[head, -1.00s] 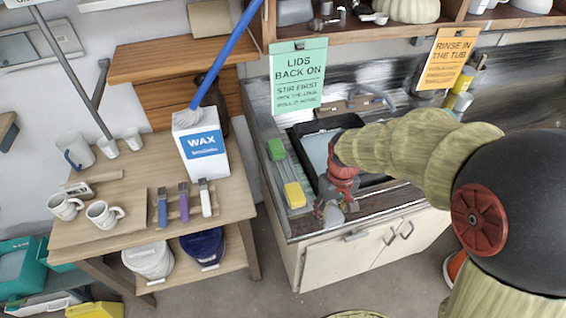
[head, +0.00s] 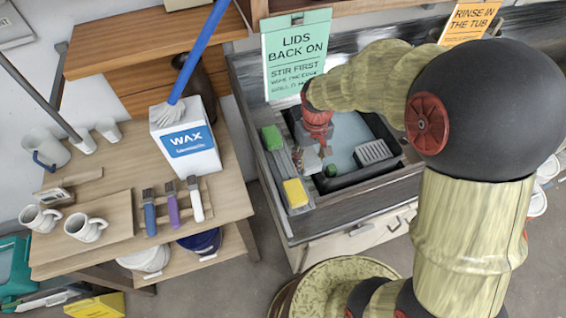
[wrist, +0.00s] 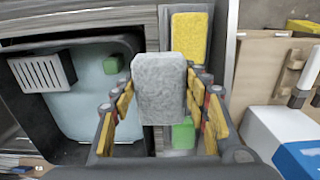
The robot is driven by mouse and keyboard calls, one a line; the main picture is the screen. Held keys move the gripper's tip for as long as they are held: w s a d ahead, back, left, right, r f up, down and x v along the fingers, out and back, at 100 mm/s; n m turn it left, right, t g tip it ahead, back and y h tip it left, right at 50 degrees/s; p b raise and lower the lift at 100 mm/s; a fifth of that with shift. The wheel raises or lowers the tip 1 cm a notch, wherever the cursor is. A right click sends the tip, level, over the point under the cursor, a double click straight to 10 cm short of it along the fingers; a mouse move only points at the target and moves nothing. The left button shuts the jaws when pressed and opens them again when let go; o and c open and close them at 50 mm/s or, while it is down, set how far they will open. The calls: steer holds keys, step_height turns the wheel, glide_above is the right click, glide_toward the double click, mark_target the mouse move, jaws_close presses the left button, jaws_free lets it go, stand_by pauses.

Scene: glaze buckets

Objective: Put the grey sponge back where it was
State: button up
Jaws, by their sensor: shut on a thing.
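My gripper (wrist: 160,115) is shut on the grey sponge (wrist: 158,88), which stands up between its yellow-padded fingers in the wrist view. In the head view my gripper (head: 314,158) is above the left edge of the black tub, beside a narrow pale tray (head: 283,163). The grey sponge is small and partly hidden there (head: 310,160). A yellow sponge (head: 295,192) sits at the tray's near end, and a green sponge (head: 271,138) at its far end. Both also show in the wrist view, yellow (wrist: 189,30) and green (wrist: 183,135). The held sponge hides part of the tray between them.
The black tub (head: 398,163) holds pale water, a grey slotted rack (head: 373,152) and a small green object (head: 331,170). A green sign (head: 297,55) hangs behind the tray. A table with a wax box (head: 187,140), brushes and mugs stands left.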

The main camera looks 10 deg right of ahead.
steer(key=w+a+f, duration=0.2)
steer(key=w+a, duration=0.1)
glide_above(283, 170)
steer(key=f, duration=0.5)
steer(key=shift+s+d+b, duration=0.2)
steer(key=shift+d+b, duration=0.15)
steer(key=shift+d, duration=0.05)
steer(key=shift+w+a+f, duration=0.15)
steer(key=shift+f, duration=0.9)
steer(key=shift+w+a+f, duration=0.15)
steer(key=shift+f, duration=0.85)
steer(key=shift+f+b, duration=0.15)
steer(key=shift+b, duration=0.15)
steer(key=o, duration=1.2)
steer(key=shift+c, duration=0.2)
